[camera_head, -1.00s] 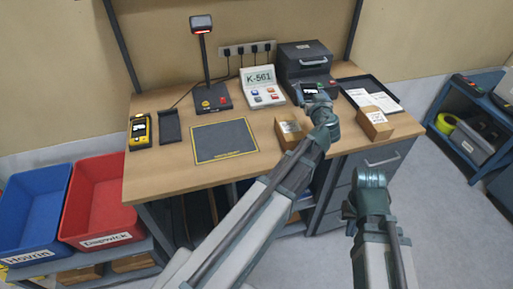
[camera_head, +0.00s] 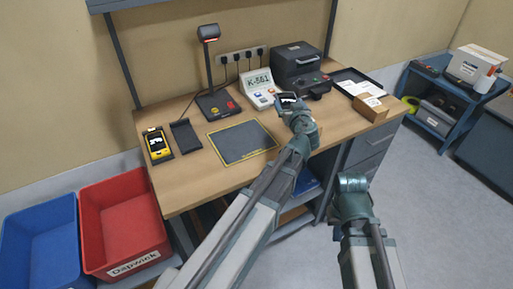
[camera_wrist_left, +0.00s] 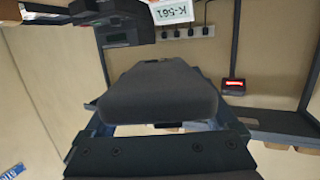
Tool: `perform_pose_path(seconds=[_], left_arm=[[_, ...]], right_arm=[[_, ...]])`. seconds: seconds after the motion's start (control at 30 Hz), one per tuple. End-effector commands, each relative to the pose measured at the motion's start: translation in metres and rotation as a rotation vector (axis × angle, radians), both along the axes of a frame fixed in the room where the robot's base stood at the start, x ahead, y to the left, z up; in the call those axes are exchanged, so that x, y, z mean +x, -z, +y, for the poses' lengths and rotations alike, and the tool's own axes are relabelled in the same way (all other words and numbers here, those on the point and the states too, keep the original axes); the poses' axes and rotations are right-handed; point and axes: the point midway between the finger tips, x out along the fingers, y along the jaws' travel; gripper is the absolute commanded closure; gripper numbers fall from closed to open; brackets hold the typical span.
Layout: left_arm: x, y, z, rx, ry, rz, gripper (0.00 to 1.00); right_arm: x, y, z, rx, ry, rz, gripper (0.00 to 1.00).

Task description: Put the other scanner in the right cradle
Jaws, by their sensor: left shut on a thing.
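A scanner (camera_head: 287,97) with a lit screen is in my left gripper (camera_head: 294,109), held above the desk in front of the K-561 display. In the left wrist view the scanner (camera_wrist_left: 158,92) is a dark rounded body filling the middle, with the jaws partly hidden behind it. A yellow scanner (camera_head: 157,144) sits in the left cradle at the desk's left end. The right cradle (camera_head: 186,136) beside it is black and empty. My right gripper (camera_head: 352,183) is off the desk's front edge, apart from everything; its jaws are unclear.
A lamp-like stand (camera_head: 211,70) rises behind the grey mat (camera_head: 241,141). The K-561 display (camera_head: 258,88), printer (camera_head: 297,66), paper tray (camera_head: 340,77) and a box (camera_head: 369,107) stand to the right. Red (camera_head: 125,220) and blue (camera_head: 38,240) bins are at lower left.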

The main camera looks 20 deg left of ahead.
Motion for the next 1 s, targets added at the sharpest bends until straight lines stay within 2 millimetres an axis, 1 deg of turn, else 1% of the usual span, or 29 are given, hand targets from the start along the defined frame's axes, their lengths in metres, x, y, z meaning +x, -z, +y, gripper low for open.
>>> perform_pose_path(seconds=[0.07,0.17,0.3,0.4,0.5,0.6,0.7,0.8,1.0], left_arm=[[-0.008,0.012,0.003,0.000,-0.014,0.001,0.82],[-0.028,0.036,0.013,-0.001,-0.058,0.005,0.82],[-0.069,0.078,0.032,-0.001,-0.151,0.010,0.82],[-0.097,0.104,0.045,-0.003,-0.218,0.009,0.82],[-0.122,0.124,0.055,-0.001,-0.277,0.008,0.82],[-0.141,0.138,0.063,-0.001,-0.323,0.005,0.82],[-0.153,0.146,0.069,-0.001,-0.355,0.002,0.82],[-0.160,0.148,0.071,0.000,-0.371,0.001,0.82],[-0.161,0.147,0.072,0.000,-0.379,-0.001,0.82]], right_arm=[[0.000,0.011,0.000,0.000,0.000,0.000,1.00],[0.000,0.035,0.000,0.000,0.000,0.000,1.00],[0.000,0.076,0.000,0.000,0.000,0.000,1.00],[0.000,0.102,0.000,0.000,0.000,0.000,1.00],[0.000,0.122,0.000,0.000,0.000,0.000,1.00],[0.000,0.137,0.000,0.000,0.000,0.000,1.00],[0.000,0.145,0.000,0.000,-0.001,0.000,1.00],[0.000,0.148,0.000,0.000,-0.001,0.000,1.00],[0.000,0.147,0.000,0.000,-0.001,0.000,1.00]])
